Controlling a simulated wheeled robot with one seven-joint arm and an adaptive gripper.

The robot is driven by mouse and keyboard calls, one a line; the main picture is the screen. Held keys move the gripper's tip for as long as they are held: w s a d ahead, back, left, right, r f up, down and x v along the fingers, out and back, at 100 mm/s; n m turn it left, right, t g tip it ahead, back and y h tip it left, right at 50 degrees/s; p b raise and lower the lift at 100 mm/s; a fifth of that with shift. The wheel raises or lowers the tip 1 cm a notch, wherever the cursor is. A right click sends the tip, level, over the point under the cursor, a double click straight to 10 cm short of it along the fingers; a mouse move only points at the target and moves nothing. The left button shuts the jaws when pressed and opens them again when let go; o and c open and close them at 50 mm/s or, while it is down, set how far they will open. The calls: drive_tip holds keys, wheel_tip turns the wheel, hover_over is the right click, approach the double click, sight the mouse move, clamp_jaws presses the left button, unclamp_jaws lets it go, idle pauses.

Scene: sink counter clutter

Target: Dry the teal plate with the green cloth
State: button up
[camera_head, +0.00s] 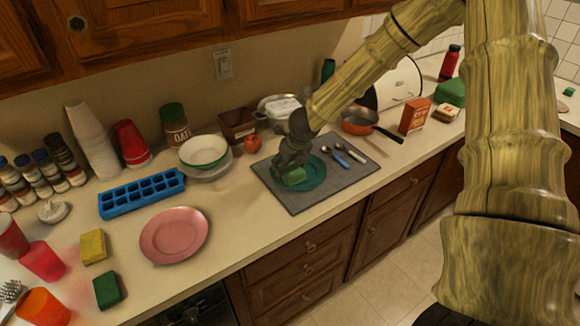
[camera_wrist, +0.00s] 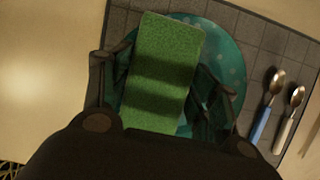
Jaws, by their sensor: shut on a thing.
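The teal plate (camera_head: 316,173) lies on a grey mat (camera_head: 281,196) on the counter. In the wrist view the teal plate (camera_wrist: 229,62) shows pale dots, and its middle is covered. The green cloth (camera_head: 295,176) is a folded rectangular block over the plate; it also shows in the wrist view (camera_wrist: 166,50). My gripper (camera_head: 290,165) is shut on the green cloth, with one finger on each side of it in the wrist view (camera_wrist: 160,95). The cloth appears to touch the plate, but its underside is hidden.
Two spoons, one blue-handled (camera_head: 340,160) and one white-handled (camera_head: 355,155), lie right of the plate on the mat. A bowl on plates (camera_head: 204,152), a red apple (camera_head: 253,143) and an orange pan (camera_head: 358,122) stand nearby. A pink plate (camera_head: 174,235) lies to the left.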

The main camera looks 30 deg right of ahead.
sight(309, 173)
drive_tip(key=shift+s+d+r+p, duration=0.15)
drive_tip(key=shift+d+p, duration=0.1)
drive_tip(key=shift+d, duration=0.25)
drive_tip(key=shift+s+d+f+p, duration=0.1)
drive_tip(key=shift+s+d+p, duration=0.15)
drive_tip(key=shift+d, duration=0.3)
drive_tip(key=shift+s+d+r+p, duration=0.1)
drive_tip(key=shift+d+p, duration=0.15)
drive_tip(key=shift+d, duration=0.25)
drive_tip(key=shift+s+d+f+p, duration=0.1)
drive_tip(key=shift+s+d+p, duration=0.15)
drive_tip(key=shift+d, duration=0.35)
drive_tip(key=shift+s+d+f+p, duration=0.15)
drive_tip(key=shift+d+p, duration=0.15)
drive_tip(key=shift+d, duration=0.35)
drive_tip(key=shift+s+d+r+p, duration=0.1)
drive_tip(key=shift+s+d+p, duration=0.15)
drive_tip(key=shift+d, duration=0.35)
wheel_tip(309, 173, up, 6)
drive_tip(key=p, duration=0.5)
drive_tip(key=shift+p, duration=0.35)
drive_tip(key=shift+w, duration=0.1)
wheel_tip(309, 173, up, 3)
drive_tip(key=p, duration=0.2)
drive_tip(key=shift+p, duration=0.3)
